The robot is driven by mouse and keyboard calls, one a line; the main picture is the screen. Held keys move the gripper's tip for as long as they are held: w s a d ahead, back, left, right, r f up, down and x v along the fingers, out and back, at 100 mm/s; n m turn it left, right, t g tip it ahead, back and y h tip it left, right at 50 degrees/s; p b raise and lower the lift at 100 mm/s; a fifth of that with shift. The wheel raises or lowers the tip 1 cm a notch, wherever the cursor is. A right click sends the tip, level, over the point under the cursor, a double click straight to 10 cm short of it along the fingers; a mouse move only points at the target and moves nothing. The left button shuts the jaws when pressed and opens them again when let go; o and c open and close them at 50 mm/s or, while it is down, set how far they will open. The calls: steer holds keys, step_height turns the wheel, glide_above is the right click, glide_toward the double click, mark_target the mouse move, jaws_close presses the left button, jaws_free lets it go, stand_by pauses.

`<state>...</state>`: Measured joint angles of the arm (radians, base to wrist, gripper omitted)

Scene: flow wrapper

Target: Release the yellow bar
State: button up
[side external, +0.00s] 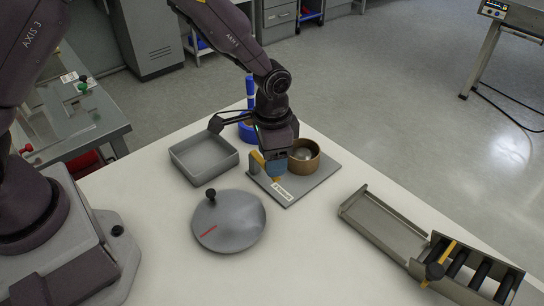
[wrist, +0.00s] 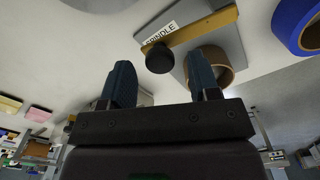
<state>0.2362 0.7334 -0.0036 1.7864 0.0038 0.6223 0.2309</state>
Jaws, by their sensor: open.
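The yellow bar (side external: 258,157) shows in the side external view at my gripper's fingers, over the grey plate (side external: 318,182) with a white label. In the wrist view the yellow bar (wrist: 206,29) lies across the picture just beyond the fingertips, with a black knob (wrist: 159,58) by its left end. My gripper (side external: 274,168) points down over the plate; its two blue fingers are spread apart in the wrist view (wrist: 160,80). Nothing shows clamped between them. The fingers hide part of the bar in the side view, so I cannot tell whether they touch it.
A brown ring (side external: 314,163) stands on the plate, right of my gripper. A blue roll (side external: 246,132) is behind it. A grey tray (side external: 190,178) and round lid (side external: 228,232) are to the left. A roller chute (side external: 375,232) with another yellow bar (side external: 447,252) is at right.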

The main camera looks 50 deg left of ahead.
steer(key=shift+f, duration=0.4)
jaws_close()
steer(key=shift+s+a+m, duration=0.1)
steer(key=shift+s+m, duration=0.3)
steer(key=shift+m, duration=0.3)
jaws_free()
steer(key=shift+r, duration=0.1)
step_height(320, 180, up, 13)
